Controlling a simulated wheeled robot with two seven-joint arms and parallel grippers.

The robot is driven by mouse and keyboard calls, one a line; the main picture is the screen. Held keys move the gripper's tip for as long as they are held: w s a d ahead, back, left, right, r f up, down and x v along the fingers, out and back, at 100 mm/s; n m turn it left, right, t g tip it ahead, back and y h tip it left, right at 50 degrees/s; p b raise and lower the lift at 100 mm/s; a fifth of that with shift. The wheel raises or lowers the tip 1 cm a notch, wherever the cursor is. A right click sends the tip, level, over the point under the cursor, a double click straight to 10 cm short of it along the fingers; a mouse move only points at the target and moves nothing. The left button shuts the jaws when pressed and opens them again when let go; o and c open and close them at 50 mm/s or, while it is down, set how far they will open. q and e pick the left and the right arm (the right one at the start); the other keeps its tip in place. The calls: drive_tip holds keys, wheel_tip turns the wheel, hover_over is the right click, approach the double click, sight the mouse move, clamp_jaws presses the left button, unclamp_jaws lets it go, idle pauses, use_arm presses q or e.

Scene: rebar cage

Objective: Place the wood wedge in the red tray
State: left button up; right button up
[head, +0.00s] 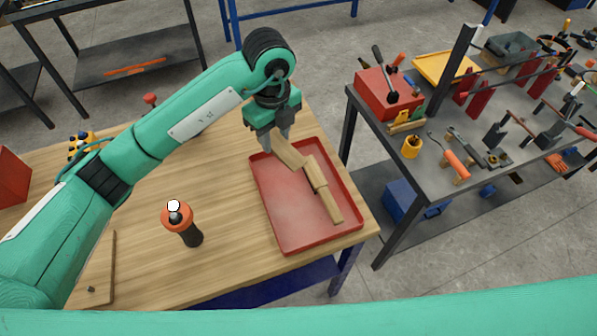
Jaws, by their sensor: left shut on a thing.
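The red tray (272,215) lies on the wooden table, near its right edge. My left gripper (279,139) points down over the tray's far side and is shut on a wood wedge (291,153). The fingers hide part of the held wedge, and I cannot tell whether it touches the tray. Two more wooden pieces, one in the middle (315,173) and one nearer (331,206), run in a line from it along the tray's right side. The tray's left part is bare. My right gripper is not in view.
A black and orange bottle-like tool (183,224) stands on the table left of the tray. A red box (12,177) is at the far left. A second bench (500,172) on the right carries many tools, a red toolbox (388,93) and a yellow tray (445,67).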

use_arm(q)
wheel_tip(320, 180, down, 7)
drive_tip(key=p, duration=0.4)
hover_over(281, 194)
wheel_tip(281, 194, down, 8)
drive_tip(key=shift+f, duration=0.1)
wheel_tip(281, 194, down, 4)
drive_tip(key=shift+r+p, duration=0.1)
drive_tip(key=shift+p, duration=0.7)
drive_tip(key=shift+f, duration=0.35)
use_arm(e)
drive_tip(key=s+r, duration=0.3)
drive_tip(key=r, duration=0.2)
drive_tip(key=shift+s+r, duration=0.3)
use_arm(q)
drive_tip(key=shift+f, duration=0.2)
drive_tip(key=o, duration=1)
drive_tip(key=shift+r, duration=0.1)
drive_tip(key=shift+o, duration=0.2)
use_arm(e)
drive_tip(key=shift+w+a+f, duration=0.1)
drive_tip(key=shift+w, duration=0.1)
